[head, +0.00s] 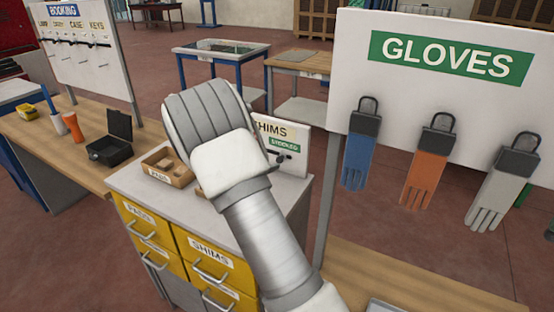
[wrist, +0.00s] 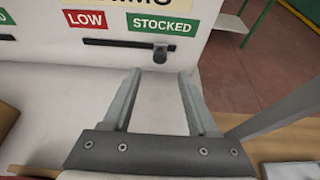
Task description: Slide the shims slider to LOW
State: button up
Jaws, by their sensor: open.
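The shims slider (wrist: 160,53) is a small dark knob on a black horizontal track (wrist: 115,43) on a white board. It stands at the track's right end, under the green STOCKED label (wrist: 160,25). The red LOW label (wrist: 85,19) is at the left of the track. My gripper (wrist: 160,75) is open and empty, its two fingers pointing at the board just below the slider; I cannot tell the exact gap. In the head view the slider (head: 283,158) shows to the right of my arm, which hides the LOW label and my fingertips.
The board (head: 295,145) stands on a cabinet with yellow drawers (head: 210,258). A cardboard tray (head: 165,170) sits on the cabinet top, left of my arm. The gloves board (head: 445,90) and its post (head: 330,200) stand close on the right.

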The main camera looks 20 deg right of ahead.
aim_at(278, 159)
jog(key=p+x, duration=0.1)
jog(key=x, duration=0.7)
jog(key=shift+f, duration=0.1)
grip_shut()
jog(key=shift+a, duration=0.1)
dwell(1.1)
